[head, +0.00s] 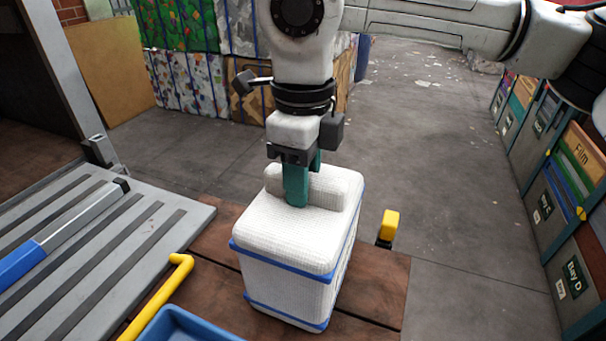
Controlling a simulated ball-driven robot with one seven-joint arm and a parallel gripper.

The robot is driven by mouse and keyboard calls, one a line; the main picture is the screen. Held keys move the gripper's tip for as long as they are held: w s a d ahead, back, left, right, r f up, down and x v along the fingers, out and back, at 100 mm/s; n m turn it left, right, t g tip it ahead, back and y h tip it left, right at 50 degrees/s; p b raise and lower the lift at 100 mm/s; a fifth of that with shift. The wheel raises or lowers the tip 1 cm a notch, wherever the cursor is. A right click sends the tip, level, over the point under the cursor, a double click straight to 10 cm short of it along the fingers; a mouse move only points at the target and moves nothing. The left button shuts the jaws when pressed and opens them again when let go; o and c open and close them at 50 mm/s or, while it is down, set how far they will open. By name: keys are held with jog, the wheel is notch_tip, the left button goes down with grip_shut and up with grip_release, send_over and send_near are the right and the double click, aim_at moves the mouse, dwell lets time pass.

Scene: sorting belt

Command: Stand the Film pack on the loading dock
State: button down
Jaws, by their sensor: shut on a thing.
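The Film pack is a white woven block (285,240) with blue straps and a raised ridge (325,187) on top. It is upright, over a brown wooden surface (380,285). I cannot tell if its bottom touches the wood. My gripper (298,190) points down from above, its green fingers shut on the ridge. The far side of the pack is hidden. A grey slatted metal plate (150,207), which looks like part of the loading dock, lies to the left of the pack.
A yellow bent rail (160,292) and a blue tray (190,325) are at the front left. A yellow-topped post (389,226) stands right of the pack. Strapped bales (190,80) are behind. Labelled bays (555,190) line the right.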

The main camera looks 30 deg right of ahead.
jog(key=shift+f, duration=0.1)
jog(key=c, duration=0.7)
grip_release()
notch_tip(320, 180, up, 12)
jog(key=shift+r, duration=0.15)
